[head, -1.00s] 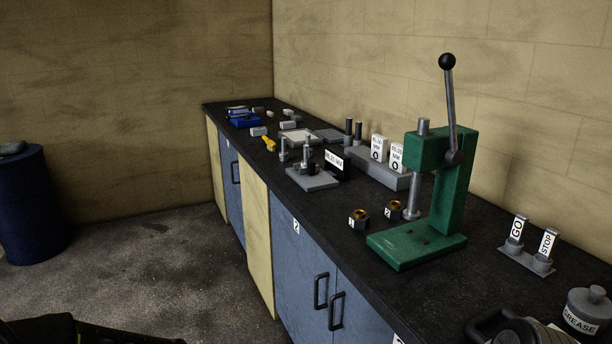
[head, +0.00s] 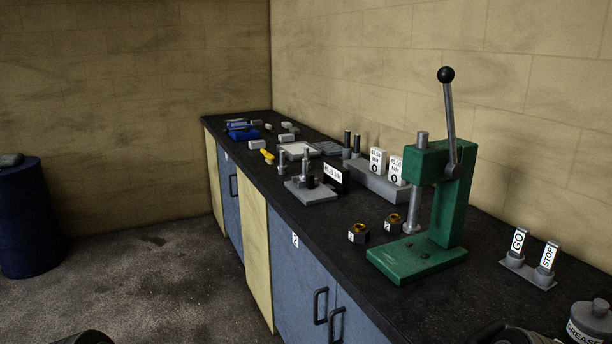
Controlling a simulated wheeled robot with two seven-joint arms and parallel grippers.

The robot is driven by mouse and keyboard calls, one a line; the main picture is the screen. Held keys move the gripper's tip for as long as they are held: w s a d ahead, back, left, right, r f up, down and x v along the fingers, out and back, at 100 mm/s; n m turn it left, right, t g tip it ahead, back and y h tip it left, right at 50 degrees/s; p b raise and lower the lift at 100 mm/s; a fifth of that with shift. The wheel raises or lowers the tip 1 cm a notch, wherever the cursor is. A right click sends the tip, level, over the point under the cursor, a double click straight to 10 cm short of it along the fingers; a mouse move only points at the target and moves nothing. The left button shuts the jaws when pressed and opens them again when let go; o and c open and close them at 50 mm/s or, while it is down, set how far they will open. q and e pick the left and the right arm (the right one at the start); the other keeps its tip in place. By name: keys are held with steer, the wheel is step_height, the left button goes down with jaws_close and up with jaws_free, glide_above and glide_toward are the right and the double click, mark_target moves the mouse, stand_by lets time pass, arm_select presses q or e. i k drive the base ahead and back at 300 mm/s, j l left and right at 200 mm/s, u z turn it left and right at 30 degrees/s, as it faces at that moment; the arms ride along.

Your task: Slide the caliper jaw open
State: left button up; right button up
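A measuring fixture that looks like the caliper stands on the black bench top, in the middle of the head view. It has a flat grey base (head: 313,195), upright metal posts (head: 305,162) and a white readout (head: 333,172) in a dark housing. The readout is too small to read surely. I cannot tell the gap between its jaws from here. Neither of my grippers shows clearly. Only dark parts, probably of my arms, show at the bottom left and bottom right edges.
Two numbered nuts (head: 358,233) and a green lever press (head: 420,255) stand nearer on the bench (head: 330,229). Behind the fixture is a grey block (head: 376,182) with two labelled white gauges (head: 377,161). GO and STOP tags (head: 528,270) and a grease tin (head: 590,322) are at right.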

mark_target(310, 182)
steer(key=i+j+u, duration=0.3)
steer(key=i, duration=0.4)
steer(key=i+u, duration=0.25)
steer(key=i, duration=0.5)
